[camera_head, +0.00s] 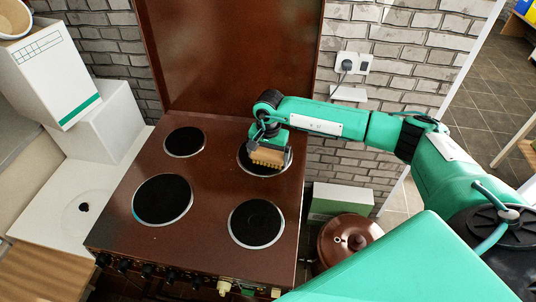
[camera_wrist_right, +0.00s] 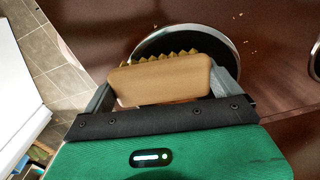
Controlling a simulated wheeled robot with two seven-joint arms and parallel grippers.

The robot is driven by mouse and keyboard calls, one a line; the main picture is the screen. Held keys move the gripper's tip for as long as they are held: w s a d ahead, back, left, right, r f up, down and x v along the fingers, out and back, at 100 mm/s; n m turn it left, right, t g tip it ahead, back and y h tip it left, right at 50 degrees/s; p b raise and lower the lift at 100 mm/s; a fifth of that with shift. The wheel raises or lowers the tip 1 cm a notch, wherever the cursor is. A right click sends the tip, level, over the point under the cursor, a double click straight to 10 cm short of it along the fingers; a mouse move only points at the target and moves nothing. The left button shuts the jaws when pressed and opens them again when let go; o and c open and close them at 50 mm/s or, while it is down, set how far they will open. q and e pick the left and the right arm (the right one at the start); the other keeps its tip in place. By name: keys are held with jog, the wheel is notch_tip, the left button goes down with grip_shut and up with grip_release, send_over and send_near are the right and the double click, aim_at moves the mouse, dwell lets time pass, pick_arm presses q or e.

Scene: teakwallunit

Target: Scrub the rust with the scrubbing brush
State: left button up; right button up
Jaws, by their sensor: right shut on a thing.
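My right gripper (camera_head: 270,150) is shut on the scrubbing brush (camera_head: 267,158), a wooden block with tan bristles, and holds it over the back right hotplate (camera_head: 247,168) of the brown stove (camera_head: 215,205). In the right wrist view the brush (camera_wrist_right: 163,82) sits between both fingers, its bristles on the far side, toward the black hotplate (camera_wrist_right: 180,42). I cannot tell whether the bristles touch the plate. Small tan specks (camera_wrist_right: 254,40) lie on the brown stove top beside the hotplate; I cannot tell whether they are rust. My left gripper is not in view.
The stove's raised brown lid (camera_head: 230,55) stands behind the hotplates against a brick wall. A white box with a green stripe (camera_head: 50,75) stands at the left. A brown lidded pot (camera_head: 345,240) and a green-white box (camera_head: 340,200) are right of the stove.

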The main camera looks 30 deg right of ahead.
jog(key=shift+f+b, duration=0.95)
jog(key=shift+f, duration=0.1)
jog(key=shift+r, duration=0.1)
